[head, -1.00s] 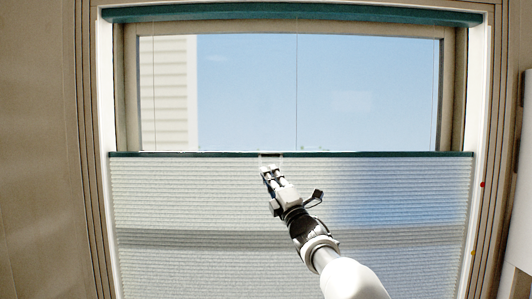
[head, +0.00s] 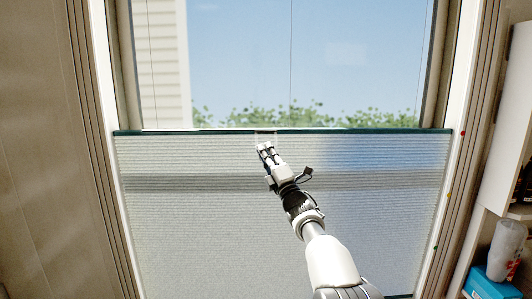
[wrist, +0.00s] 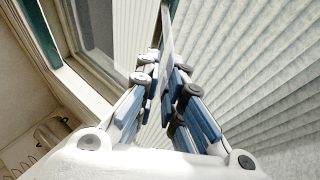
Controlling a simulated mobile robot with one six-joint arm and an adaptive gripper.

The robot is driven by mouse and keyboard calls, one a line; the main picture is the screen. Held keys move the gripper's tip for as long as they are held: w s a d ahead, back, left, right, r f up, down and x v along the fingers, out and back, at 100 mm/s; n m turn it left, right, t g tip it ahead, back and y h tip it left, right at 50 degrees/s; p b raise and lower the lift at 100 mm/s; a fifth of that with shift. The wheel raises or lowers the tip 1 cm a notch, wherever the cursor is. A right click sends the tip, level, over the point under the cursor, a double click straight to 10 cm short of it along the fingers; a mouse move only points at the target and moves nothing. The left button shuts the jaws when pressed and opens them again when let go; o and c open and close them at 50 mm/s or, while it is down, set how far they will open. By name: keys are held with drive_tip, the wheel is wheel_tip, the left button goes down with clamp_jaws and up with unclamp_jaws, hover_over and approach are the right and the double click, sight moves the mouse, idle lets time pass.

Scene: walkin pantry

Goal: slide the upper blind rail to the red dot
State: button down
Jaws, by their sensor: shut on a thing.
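The upper blind rail (head: 350,131) is a thin dark green bar across the top of the pale pleated blind (head: 200,225). A small clear tab (head: 265,134) sits at its middle. My gripper (head: 265,147) is shut on this tab from below; in the wrist view the fingers (wrist: 163,75) close in around the thin rail part. The red dot (head: 463,133) is on the right window frame, just beyond the rail's right end. The rail's right end looks about level with the dot, perhaps a hair above it.
An orange dot (head: 449,193) and a green dot (head: 434,248) sit lower on the right frame. At right, a shelf holds a blue box (head: 492,284) and a pale bottle (head: 504,248). Clear glass (head: 250,70) shows above the rail.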

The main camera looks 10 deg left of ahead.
drive_tip(key=c, duration=1.8)
unclamp_jaws()
drive_tip(key=shift+f, duration=0.1)
drive_tip(key=v, duration=1.2)
